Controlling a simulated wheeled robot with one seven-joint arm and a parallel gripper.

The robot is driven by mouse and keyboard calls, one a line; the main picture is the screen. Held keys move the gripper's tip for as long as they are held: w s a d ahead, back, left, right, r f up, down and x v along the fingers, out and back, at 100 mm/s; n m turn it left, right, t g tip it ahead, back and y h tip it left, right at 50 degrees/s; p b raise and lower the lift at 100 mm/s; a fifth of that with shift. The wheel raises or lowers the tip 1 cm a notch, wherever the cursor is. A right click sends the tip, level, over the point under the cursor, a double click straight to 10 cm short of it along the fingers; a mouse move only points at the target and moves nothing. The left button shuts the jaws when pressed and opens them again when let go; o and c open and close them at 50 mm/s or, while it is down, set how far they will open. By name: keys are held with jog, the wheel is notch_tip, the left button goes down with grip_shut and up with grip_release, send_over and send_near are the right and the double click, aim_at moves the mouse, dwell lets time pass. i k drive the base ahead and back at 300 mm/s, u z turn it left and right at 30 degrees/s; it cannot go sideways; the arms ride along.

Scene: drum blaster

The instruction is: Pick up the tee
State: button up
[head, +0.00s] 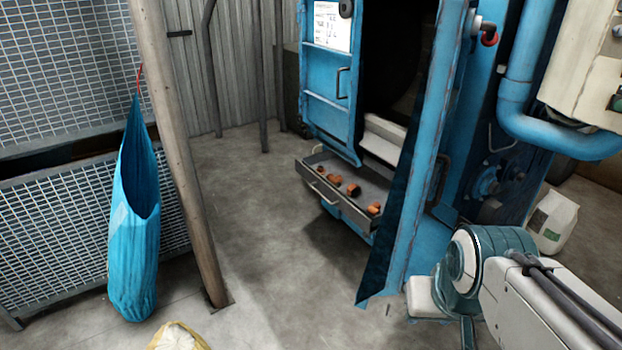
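Several small orange-brown fittings lie in a shallow open tray (318,187) at the foot of the blue machine. They include one near the back left (321,169), one beside it (333,178), one in the middle (353,190) and one at the right end (374,208). They are too small to tell which one is the tee. My arm shows at the lower right, apart from the tray. I cannot make out my gripper's fingertips in this view.
A blue bag (135,225) hangs by a wooden post (178,150) at left. A yellowish sack (178,337) lies at the bottom edge. The floor (270,250) before the tray is clear.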

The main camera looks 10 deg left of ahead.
aim_at(336, 181)
jog(key=u, duration=0.8)
jog(key=i, duration=2.75)
jog(key=z, duration=1)
jog(key=i, duration=0.4)
jog(key=z, duration=0.3)
